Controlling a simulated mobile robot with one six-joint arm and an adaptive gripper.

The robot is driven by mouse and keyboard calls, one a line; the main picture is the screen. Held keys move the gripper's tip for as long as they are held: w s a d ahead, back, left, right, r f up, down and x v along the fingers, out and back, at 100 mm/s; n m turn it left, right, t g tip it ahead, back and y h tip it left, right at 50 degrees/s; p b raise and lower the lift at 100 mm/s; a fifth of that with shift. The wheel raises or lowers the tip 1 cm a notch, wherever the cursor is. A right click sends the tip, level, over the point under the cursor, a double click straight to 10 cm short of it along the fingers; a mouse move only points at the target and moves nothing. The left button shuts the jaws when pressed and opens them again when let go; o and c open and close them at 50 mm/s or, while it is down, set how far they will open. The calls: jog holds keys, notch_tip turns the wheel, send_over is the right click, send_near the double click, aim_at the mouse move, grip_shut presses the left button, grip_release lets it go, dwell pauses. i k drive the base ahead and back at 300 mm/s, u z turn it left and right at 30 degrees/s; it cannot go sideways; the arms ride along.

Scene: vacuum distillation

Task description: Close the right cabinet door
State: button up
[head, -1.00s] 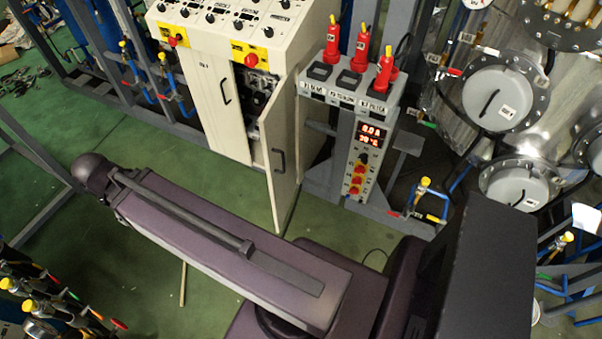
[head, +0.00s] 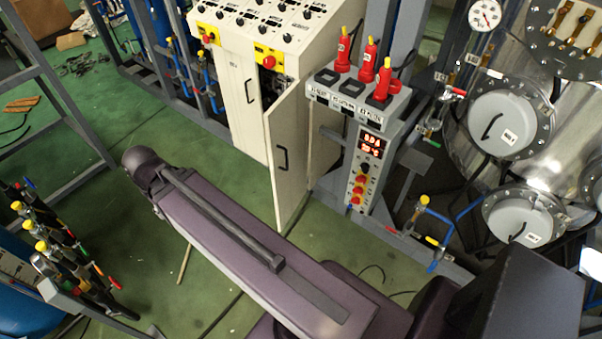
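The cream cabinet (head: 232,92) stands at the upper middle of the head view, with a sloped control panel on top. Its right door (head: 289,160) is swung open toward me and has a dark vertical handle (head: 283,160). Only a narrow dark strip of the interior shows above the door. The left door (head: 246,100) looks shut and has its own dark handle. My arm crosses the foreground, below and left of the right door in the picture. My gripper is not in view.
A grey control box (head: 362,150) with red plugs and a lit display stands right of the open door. Steel vessels (head: 512,120) fill the right side. A valve rack (head: 60,240) is at lower left. Green floor (head: 165,135) lies clear before the cabinet.

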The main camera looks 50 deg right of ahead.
aim_at(286, 122)
jog(key=z, duration=4.55)
jog(key=i, duration=0.1)
jog(key=u, duration=3.15)
jog(key=i, duration=1)
jog(key=z, duration=0.1)
